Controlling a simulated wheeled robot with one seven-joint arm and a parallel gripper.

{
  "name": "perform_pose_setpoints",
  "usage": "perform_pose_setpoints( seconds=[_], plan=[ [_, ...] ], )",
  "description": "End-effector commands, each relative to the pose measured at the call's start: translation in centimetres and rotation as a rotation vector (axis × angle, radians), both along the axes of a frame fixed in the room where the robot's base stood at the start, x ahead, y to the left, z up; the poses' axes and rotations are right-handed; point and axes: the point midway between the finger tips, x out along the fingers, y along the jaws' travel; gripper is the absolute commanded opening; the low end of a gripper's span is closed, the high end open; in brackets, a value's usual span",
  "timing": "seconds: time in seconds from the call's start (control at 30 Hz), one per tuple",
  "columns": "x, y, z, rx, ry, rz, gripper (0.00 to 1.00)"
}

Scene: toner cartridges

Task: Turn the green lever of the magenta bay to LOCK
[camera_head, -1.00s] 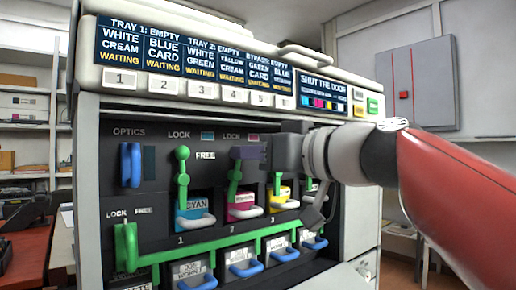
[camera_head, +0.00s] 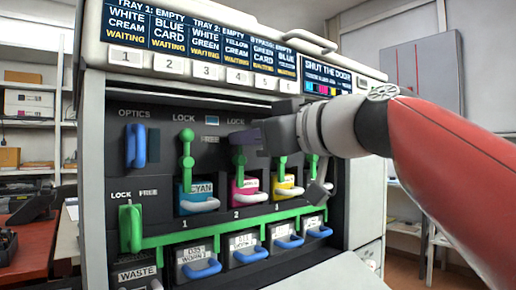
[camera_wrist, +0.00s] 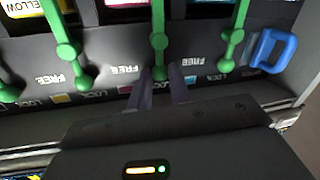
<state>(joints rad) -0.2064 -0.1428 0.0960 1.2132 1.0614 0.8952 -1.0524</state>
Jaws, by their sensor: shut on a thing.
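The magenta bay's green lever (camera_head: 239,172) stands nearly upright above the magenta cartridge (camera_head: 243,188) in the head view. In the wrist view, which is upside down, the same lever (camera_wrist: 159,42) runs straight to its knob. My gripper (camera_wrist: 160,88) is shut on this lever at the knob, one finger on each side. In the head view my gripper (camera_head: 240,143) hides the knob and part of the LOCK and FREE markings. In the wrist view the FREE label (camera_wrist: 128,70) is left of the lever; the magenta LOCK label is largely hidden behind the fingers.
The cyan lever (camera_head: 187,160) stands upright at left, and the yellow lever (camera_head: 281,172) is close at right. A blue optics handle (camera_head: 136,147) is further left. A long green bar (camera_head: 220,227) runs below the bays, above several blue-handled units.

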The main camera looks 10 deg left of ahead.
Motion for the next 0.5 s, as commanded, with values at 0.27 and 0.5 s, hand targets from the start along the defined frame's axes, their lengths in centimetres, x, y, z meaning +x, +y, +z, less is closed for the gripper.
perform_pose_setpoints(
  seconds=[0.27,0.5],
  plan=[
    [-0.08,0.05,0.03,-0.016,-0.015,0.001,0.0],
    [-0.07,0.05,0.02,-0.015,-0.014,0.001,0.28]
  ],
)
